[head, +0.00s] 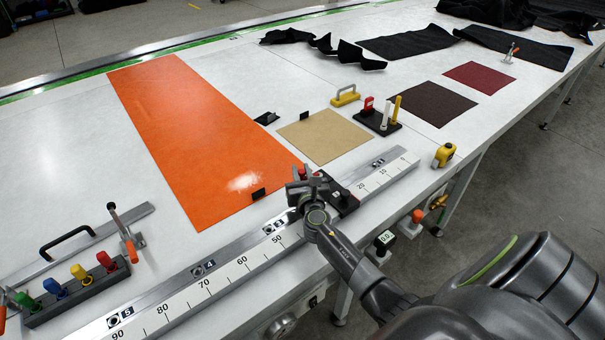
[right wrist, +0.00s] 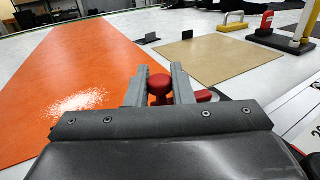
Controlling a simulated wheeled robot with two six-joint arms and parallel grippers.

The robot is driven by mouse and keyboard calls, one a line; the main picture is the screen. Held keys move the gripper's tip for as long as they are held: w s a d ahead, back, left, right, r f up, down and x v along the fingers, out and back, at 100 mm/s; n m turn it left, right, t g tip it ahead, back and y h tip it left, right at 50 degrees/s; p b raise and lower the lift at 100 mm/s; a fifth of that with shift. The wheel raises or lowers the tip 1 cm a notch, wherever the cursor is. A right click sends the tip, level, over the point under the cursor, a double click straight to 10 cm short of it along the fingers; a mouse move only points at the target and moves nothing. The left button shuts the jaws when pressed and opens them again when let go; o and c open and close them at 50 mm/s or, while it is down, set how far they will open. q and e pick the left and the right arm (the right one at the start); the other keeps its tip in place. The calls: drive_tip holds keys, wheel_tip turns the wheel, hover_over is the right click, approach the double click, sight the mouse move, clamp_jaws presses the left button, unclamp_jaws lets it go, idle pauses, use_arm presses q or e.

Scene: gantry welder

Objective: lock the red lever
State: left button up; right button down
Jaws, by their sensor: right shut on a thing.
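The red lever shows best in the right wrist view, where its round red knob (right wrist: 159,86) sits between the two fingers of my right gripper (right wrist: 158,75). In the head view my right gripper (head: 304,180) is over the ruler rail, at the left end of a small black block (head: 342,197) with red on it. It is shut on the red lever's knob. Most of the lever's arm and its pivot are hidden behind the fingers and the gripper body. Another bit of red shows just right of the right finger. My left gripper is not in view.
The ruler rail (head: 205,290) runs along the table's front edge. An orange sheet (head: 185,130) and a tan sheet (head: 326,137) lie behind it. A yellow tape measure (head: 444,155) is at the right edge.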

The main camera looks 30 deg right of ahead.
drive_tip(key=shift+w+f+m+g+h, duration=0.1)
drive_tip(key=shift+w+m+g+h, duration=0.15)
drive_tip(key=shift+m+h, duration=0.25)
drive_tip(key=shift+w+m+g+h, duration=0.25)
drive_tip(key=shift+m+h, duration=0.15)
drive_tip(key=shift+h, duration=0.2)
drive_tip(key=m+g+h, duration=0.1)
drive_tip(key=h+b, duration=0.1)
drive_tip(key=w+m+g+h+b, duration=0.1)
drive_tip(key=shift+w+d+f+m+g+h, duration=0.1)
drive_tip(key=shift+d+m+g+h, duration=0.15)
drive_tip(key=shift+m+g+h, duration=0.05)
drive_tip(key=m+g+h+b, duration=0.1)
drive_tip(key=m+g+b, duration=0.1)
drive_tip(key=g, duration=0.1)
drive_tip(key=w+d+m+g+h+b, duration=0.1)
drive_tip(key=m+g+h+b, duration=0.1)
drive_tip(key=b, duration=0.1)
drive_tip(key=w+d+m+g+h+b, duration=0.1)
drive_tip(key=m+g+b, duration=0.1)
drive_tip(key=g+b, duration=0.1)
drive_tip(key=shift+d+g+h, duration=0.2)
drive_tip(key=shift+g+h, duration=0.1)
drive_tip(key=shift+h, duration=0.1)
drive_tip(key=shift+w+d+m+g+b, duration=0.1)
drive_tip(key=shift+d+m+g+b, duration=0.25)
drive_tip(key=shift+m+g+b, duration=0.7)
drive_tip(key=shift+g+h, duration=0.25)
drive_tip(key=shift+h, duration=0.05)
drive_tip(key=shift+r, duration=0.2)
